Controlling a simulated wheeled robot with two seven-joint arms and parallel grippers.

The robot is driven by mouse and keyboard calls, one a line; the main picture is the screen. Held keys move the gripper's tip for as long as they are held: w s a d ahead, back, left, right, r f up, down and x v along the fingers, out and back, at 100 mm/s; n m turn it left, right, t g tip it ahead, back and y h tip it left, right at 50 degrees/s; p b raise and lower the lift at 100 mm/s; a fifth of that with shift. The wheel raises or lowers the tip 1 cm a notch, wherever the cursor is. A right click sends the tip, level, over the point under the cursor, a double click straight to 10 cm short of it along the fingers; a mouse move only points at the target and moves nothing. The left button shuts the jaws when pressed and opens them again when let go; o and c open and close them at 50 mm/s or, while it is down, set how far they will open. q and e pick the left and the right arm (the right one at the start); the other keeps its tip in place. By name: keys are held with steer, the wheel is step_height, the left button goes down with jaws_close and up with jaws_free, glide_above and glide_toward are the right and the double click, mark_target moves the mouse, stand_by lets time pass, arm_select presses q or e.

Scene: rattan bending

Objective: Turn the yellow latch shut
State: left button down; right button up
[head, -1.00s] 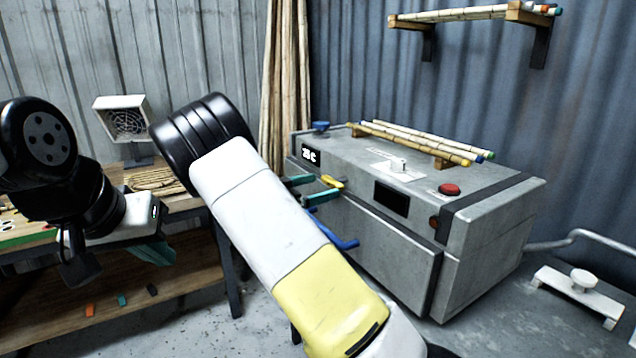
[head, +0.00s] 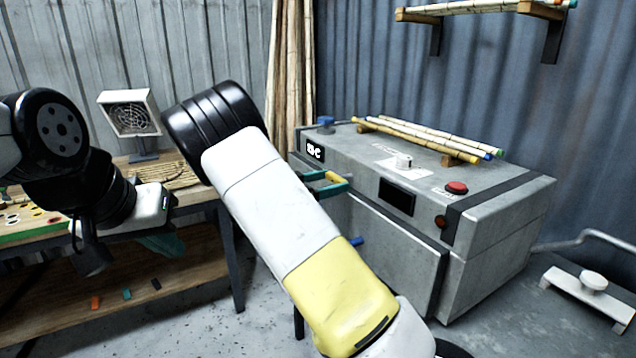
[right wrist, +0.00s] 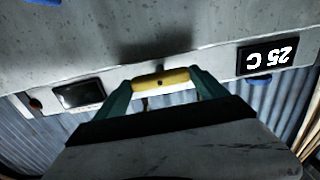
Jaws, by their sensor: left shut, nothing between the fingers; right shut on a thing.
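The yellow latch (head: 335,177) is at the front upper edge of the grey metal machine (head: 470,215). My right gripper (head: 330,182) has its teal fingers on either side of it. In the right wrist view the yellow latch (right wrist: 160,79) lies between the two teal fingertips (right wrist: 162,85), and the gripper is shut on it. My right forearm hides part of the machine's front. My left gripper (head: 165,244) is far left, by the workbench, away from the latch. Its teal fingers are small and partly hidden under the white wrist; it is shut and empty.
The machine bears bamboo poles (head: 430,138), a red button (head: 456,187) and a display reading 25 C, clear in the right wrist view (right wrist: 267,57). A blue handle end (head: 357,241) shows below the latch. The workbench (head: 215,290) stands left. A white stand (head: 590,290) is at right.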

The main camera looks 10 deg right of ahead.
steer(key=shift+n, duration=0.3)
steer(key=n, duration=0.3)
steer(key=shift+n, duration=0.4)
steer(key=n, duration=0.4)
steer(key=shift+n, duration=0.3)
steer(key=n, duration=0.8)
steer(key=shift+n, duration=0.3)
steer(key=o, duration=1.3)
